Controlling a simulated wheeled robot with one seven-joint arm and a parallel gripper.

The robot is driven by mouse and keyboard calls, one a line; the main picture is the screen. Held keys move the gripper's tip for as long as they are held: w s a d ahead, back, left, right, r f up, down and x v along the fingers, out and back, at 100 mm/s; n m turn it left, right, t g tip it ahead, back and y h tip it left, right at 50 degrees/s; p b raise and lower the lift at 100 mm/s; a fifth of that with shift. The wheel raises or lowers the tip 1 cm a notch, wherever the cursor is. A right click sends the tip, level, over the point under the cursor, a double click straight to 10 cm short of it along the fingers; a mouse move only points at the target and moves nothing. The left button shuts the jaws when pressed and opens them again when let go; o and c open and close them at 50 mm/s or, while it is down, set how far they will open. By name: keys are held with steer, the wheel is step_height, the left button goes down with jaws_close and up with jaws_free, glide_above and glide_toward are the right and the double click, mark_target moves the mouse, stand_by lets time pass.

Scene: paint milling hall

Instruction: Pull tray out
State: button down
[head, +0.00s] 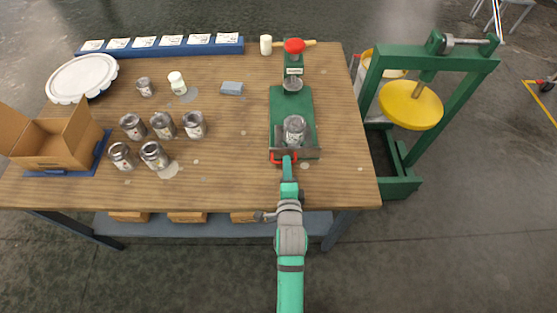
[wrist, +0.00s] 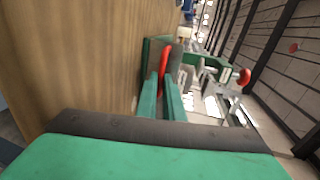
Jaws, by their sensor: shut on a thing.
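The green press (head: 279,105) stands on the right part of the wooden table, with a red knob (head: 294,46) on top. Its tray (head: 308,154) has a grey front edge and a red handle (head: 274,160) facing me. A metal can (head: 294,130) stands upright at the tray, beneath the press head. My gripper (head: 288,161) is at the front of the tray, shut on the red handle. In the wrist view the two green fingers (wrist: 162,85) reach to the red handle (wrist: 165,62). The exact contact is small and partly hidden.
Several cans (head: 163,125) stand left of the press, by an open cardboard box (head: 52,150). The table (head: 230,180) is clear just left of my gripper. A green frame (head: 365,100) stands to the right.

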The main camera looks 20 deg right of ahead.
steer(key=shift+s+f, duration=0.1)
steer(key=shift+s, duration=0.1)
steer(key=c, duration=1.9)
jaws_free()
steer(key=shift+w, duration=0.15)
steer(key=shift+s, duration=0.35)
steer(key=shift+s+a, duration=0.15)
steer(key=shift+s, duration=0.2)
steer(key=v, duration=0.9)
steer(key=shift+s+a+r, duration=0.1)
steer(key=shift+r, duration=0.2)
steer(key=shift+s+a, duration=0.1)
